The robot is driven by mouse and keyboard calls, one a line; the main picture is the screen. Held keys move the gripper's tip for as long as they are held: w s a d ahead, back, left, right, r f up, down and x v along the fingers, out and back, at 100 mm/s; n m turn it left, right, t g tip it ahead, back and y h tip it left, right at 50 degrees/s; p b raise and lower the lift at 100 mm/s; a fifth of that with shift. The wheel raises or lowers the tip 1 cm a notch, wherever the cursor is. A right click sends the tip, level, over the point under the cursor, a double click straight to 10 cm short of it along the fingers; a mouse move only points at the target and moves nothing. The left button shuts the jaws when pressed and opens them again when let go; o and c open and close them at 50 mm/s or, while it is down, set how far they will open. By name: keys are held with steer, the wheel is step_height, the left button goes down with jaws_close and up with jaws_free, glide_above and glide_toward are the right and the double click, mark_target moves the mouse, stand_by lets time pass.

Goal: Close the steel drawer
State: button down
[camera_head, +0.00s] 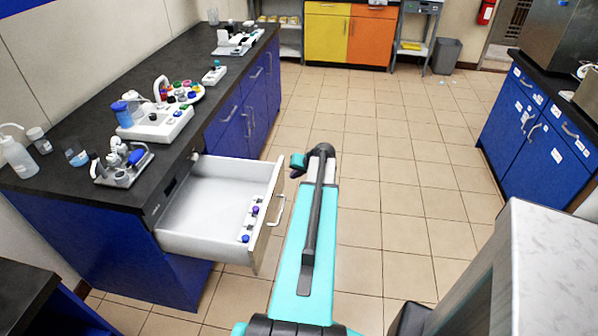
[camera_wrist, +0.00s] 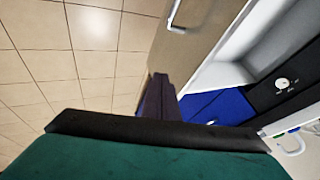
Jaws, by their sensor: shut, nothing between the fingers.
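The steel drawer (camera_head: 210,195) is pulled out from the blue cabinet under the black bench, in the left half of the head view.
The black bench (camera_head: 105,195) holds bottles and lab instruments above the drawer. The tiled floor (camera_head: 390,190) is free to the right of my arm. Blue cabinets (camera_head: 530,130) stand at the far right, and a pale countertop (camera_head: 560,260) is at the lower right.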

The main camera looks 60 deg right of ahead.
mark_target(279, 177)
steer(key=w, duration=0.1)
steer(key=w+p, duration=0.1)
steer(key=w+a, duration=0.1)
steer(key=w, duration=0.1)
steer(key=shift+f, duration=0.25)
steer(key=shift+w+a, duration=0.1)
steer(key=shift+a, duration=0.1)
steer(key=shift+d, duration=0.2)
steer(key=shift+w, duration=0.1)
